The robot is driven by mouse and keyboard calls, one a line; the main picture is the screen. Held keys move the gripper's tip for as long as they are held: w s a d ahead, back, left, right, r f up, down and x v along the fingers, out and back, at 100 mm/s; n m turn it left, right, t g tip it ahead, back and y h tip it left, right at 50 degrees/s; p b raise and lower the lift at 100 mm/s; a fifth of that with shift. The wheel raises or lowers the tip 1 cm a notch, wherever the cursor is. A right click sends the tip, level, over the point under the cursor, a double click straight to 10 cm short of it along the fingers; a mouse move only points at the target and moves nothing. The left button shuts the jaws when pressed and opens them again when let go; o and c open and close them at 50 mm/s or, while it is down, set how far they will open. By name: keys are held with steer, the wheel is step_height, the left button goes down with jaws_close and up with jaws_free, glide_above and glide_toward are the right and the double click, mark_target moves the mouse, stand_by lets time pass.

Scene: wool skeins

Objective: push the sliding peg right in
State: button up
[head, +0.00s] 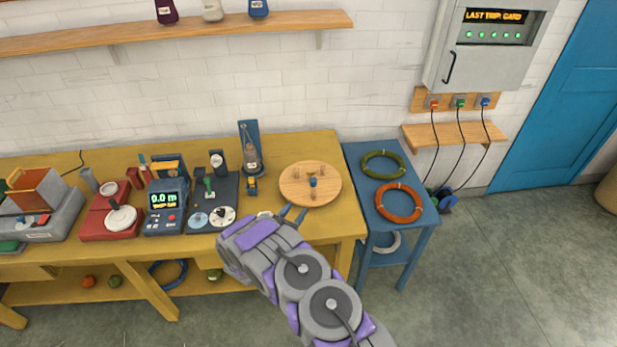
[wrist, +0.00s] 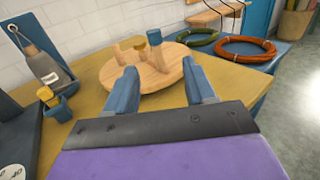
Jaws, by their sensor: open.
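A round wooden board (head: 290,194) lies on the yellow workbench near its right end, with several short wooden pegs and a blue-capped piece (head: 312,182) on it. The board also shows in the wrist view (wrist: 118,78), with the blue-capped piece (wrist: 154,37) standing near its far side. I cannot tell for sure which piece is the sliding peg. My gripper (head: 292,211) is at the board's near left edge. In the wrist view its blue-grey fingers (wrist: 160,78) are spread apart, with nothing between them, and hide parts of the board's near side.
A lantern-like bottle on a blue stand (head: 251,155) stands left of the board. A dark device with dials (head: 228,190) is further left. A blue side table (head: 365,215) with green and orange rings is to the right. Bare yellow bench (head: 345,222) lies right of my gripper.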

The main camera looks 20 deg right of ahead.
mark_target(312, 185)
steer(key=x, duration=0.5)
steer(key=b+x, duration=0.1)
steer(key=x, duration=0.4)
steer(key=w+f+x, duration=0.1)
steer(key=x, duration=0.4)
steer(key=shift+a+b, duration=0.25)
steer(key=shift+b, duration=0.1)
steer(key=shift+x, duration=0.85)
steer(key=shift+w+r, duration=0.1)
steer(key=shift+c, duration=0.2)
steer(key=shift+n, duration=0.3)
jaws_close()
